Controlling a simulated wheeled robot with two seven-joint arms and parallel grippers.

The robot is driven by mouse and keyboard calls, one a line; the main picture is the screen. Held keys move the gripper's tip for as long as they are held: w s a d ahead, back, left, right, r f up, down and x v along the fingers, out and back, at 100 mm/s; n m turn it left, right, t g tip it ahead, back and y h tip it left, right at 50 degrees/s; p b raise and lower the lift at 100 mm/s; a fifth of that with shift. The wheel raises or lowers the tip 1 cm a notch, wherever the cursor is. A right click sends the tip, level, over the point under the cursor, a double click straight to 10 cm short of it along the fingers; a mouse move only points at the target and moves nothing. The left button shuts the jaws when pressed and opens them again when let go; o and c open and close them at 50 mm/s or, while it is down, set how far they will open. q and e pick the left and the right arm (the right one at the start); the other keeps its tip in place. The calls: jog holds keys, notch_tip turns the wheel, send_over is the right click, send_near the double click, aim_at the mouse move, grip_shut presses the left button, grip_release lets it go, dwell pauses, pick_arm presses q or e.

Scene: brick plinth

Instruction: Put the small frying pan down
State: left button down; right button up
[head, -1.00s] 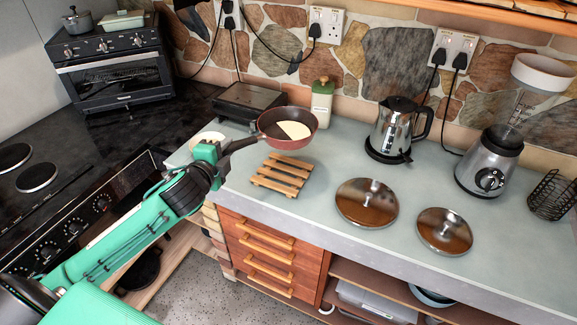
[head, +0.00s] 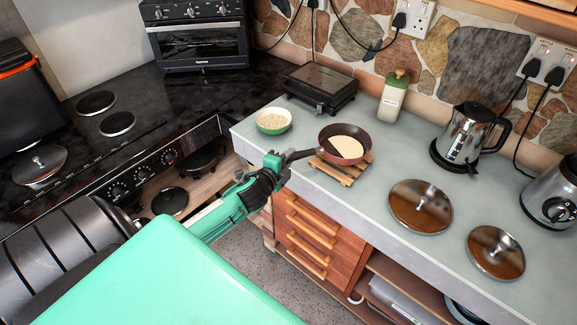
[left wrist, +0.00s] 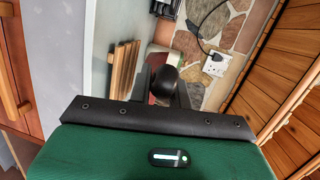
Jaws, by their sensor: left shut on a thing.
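The small frying pan (head: 328,138) is red outside and dark inside, with a pale flat round food (head: 346,147) in it. It is level over the slatted wooden trivet (head: 345,176) on the counter; I cannot tell whether it touches the slats. My left gripper (head: 281,161) is shut on the pan's dark handle, at the counter's front edge. In the left wrist view the handle end (left wrist: 166,82) sits between the fingers, and the trivet (left wrist: 123,72) shows beside them. My right gripper is not in view.
A green bowl (head: 273,121) stands left of the pan, a dark grill (head: 319,88) and a green-lidded jar (head: 393,97) behind. Two round lids (head: 420,206) (head: 496,253) and a kettle (head: 464,136) are to the right. Drawers (head: 312,238) lie below the counter edge.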

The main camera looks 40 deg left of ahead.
pick_arm(q)
notch_tip(320, 180, down, 4)
jog(key=shift+r, duration=0.1)
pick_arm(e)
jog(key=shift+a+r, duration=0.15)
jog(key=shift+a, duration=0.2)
pick_arm(q)
jog(key=shift+f, duration=0.25)
jog(key=c, duration=1.3)
grip_release()
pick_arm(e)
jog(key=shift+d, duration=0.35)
pick_arm(q)
jog(key=shift+s+r, duration=0.1)
